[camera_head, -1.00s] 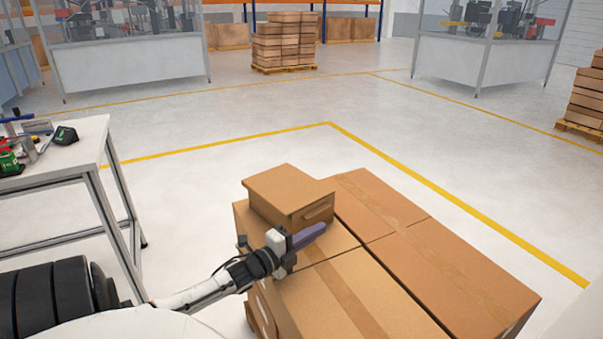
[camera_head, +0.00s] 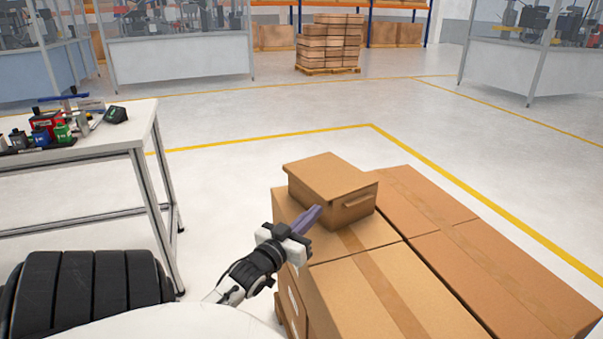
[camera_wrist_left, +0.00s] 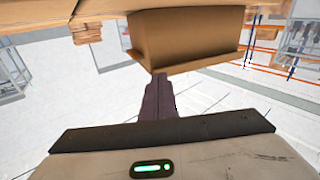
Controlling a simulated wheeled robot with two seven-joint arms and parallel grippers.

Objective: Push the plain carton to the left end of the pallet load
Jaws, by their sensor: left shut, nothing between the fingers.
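The plain carton (camera_head: 333,177) is a small brown closed box sitting on top of the larger cartons of the pallet load (camera_head: 375,290), toward their far left end. In the left wrist view, the carton (camera_wrist_left: 185,38) fills the upper middle. My left gripper (camera_head: 318,210) is shut and empty, its purple fingers pointing at the carton's near left face. In the wrist view the shut fingers (camera_wrist_left: 159,90) reach up to the carton's lower edge; whether they touch it I cannot tell. My right gripper is out of view.
A white workbench (camera_head: 80,155) with tools stands at the left. Black rounded objects (camera_head: 90,285) lie at the lower left. Another loaded pallet (camera_head: 330,45) stands at the back. The floor behind the load is clear, with yellow lines.

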